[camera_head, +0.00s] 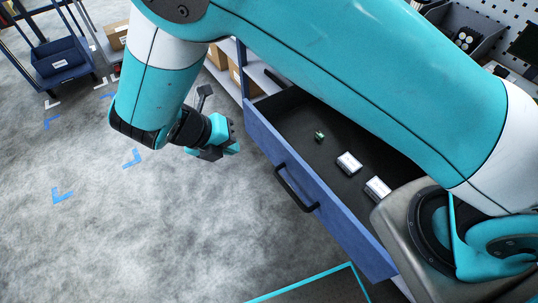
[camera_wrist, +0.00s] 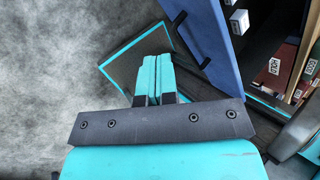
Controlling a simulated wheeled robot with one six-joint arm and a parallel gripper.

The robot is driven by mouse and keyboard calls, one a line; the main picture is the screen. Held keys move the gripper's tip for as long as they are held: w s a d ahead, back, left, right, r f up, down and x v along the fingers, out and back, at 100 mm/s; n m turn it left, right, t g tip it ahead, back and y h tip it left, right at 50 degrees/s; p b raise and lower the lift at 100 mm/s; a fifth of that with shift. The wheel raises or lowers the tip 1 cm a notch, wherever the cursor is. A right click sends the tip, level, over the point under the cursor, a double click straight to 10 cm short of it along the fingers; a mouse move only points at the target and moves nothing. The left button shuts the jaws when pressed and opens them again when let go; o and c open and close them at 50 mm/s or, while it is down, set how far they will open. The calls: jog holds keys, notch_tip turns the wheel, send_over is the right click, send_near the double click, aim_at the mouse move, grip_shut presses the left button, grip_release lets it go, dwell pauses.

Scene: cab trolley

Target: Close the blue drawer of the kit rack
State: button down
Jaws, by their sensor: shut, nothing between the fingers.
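The blue drawer (camera_head: 303,185) stands pulled out in the head view, its dark inside showing. A black bar handle (camera_head: 296,188) is on its front. A small green part (camera_head: 319,136) and two pale boxes (camera_head: 348,163) lie inside. My arm covers part of the drawer and rack. My gripper (camera_head: 228,142) is left of the drawer's far front corner, apart from the handle. In the wrist view, my gripper's teal fingers (camera_wrist: 152,78) are together and empty. The blue drawer front (camera_wrist: 208,38) and its handle (camera_wrist: 190,38) show to their right.
Shelves with cardboard boxes (camera_head: 217,56) stand behind the drawer. A trolley with a blue bin (camera_head: 62,60) is at the far left. The grey floor (camera_head: 150,230) left of the drawer is clear, with blue corner marks (camera_head: 62,195). Brown items with white labels (camera_wrist: 273,66) show in the wrist view.

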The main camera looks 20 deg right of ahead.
notch_tip(320, 180, down, 5)
jog(key=s+a+n+t+h, duration=0.1)
jog(key=n+h, duration=0.1)
jog(key=n, duration=0.3)
jog(key=p, duration=0.4)
send_near(276, 158)
jog(key=x, duration=0.5)
jog(key=shift+s+d+f, duration=0.1)
jog(key=shift+d+f, duration=0.05)
jog(key=shift+f, duration=0.15)
jog(key=shift+d+f+p, duration=0.15)
jog(key=shift+d+p, duration=0.2)
jog(key=shift+d, duration=0.15)
